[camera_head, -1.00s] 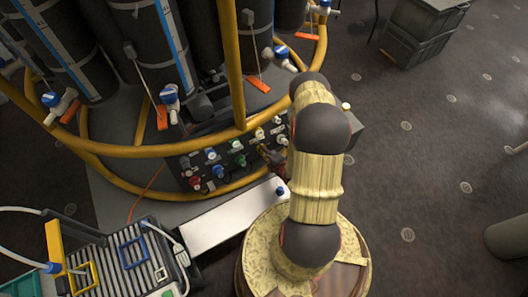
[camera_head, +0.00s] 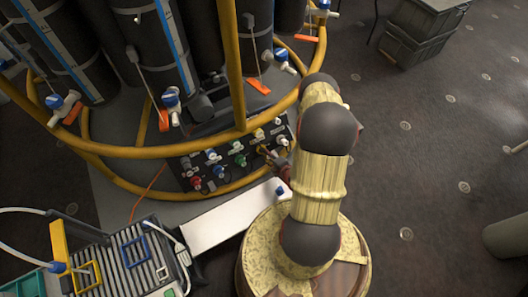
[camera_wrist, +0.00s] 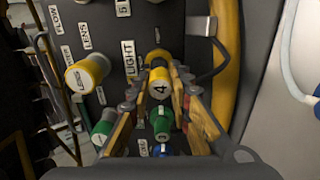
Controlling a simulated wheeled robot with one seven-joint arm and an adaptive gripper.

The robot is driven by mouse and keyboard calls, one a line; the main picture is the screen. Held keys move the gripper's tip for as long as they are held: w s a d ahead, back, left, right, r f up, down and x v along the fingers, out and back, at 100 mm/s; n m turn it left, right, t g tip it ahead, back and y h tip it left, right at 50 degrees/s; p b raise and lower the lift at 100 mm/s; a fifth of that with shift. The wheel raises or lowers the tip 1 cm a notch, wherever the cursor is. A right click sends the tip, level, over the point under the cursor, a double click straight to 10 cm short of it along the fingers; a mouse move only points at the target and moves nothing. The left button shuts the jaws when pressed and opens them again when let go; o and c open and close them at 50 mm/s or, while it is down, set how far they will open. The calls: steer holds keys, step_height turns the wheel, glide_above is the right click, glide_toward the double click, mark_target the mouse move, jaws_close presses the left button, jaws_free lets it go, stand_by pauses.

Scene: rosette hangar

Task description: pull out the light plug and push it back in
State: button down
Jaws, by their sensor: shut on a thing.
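The light plug (camera_wrist: 159,86), yellow with a "4" on it, is between the two fingers of my gripper (camera_wrist: 162,80) in the wrist view. The gripper is shut on it. The plug is beside the "LIGHT" label (camera_wrist: 129,60) on the dark socket panel (camera_wrist: 105,35). A yellow part shows just behind it, and I cannot tell how deep the plug sits in its socket. In the head view my gripper (camera_head: 277,160) is small at the right end of the panel (camera_head: 228,178), partly hidden by my arm, and the plug cannot be made out.
A yellow and white plug (camera_wrist: 87,73) is left of the light plug. Green plugs (camera_wrist: 105,126) (camera_wrist: 161,122) and a blue one are close to the fingers. A yellow rail (camera_head: 150,151) curves above the panel. A white plate (camera_head: 225,216) lies before it.

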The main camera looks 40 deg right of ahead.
steer(key=shift+p+v, duration=0.45)
steer(key=shift+v, duration=0.7)
steer(key=shift+x, duration=2.4)
steer(key=shift+w+d+f+b, duration=0.1)
steer(key=shift+w+f+b, duration=0.15)
steer(key=shift+w+b, duration=0.4)
stand_by(1.0)
steer(key=shift+s, duration=0.15)
steer(key=c, duration=1.7)
jaws_free()
steer(key=shift+o, duration=0.7)
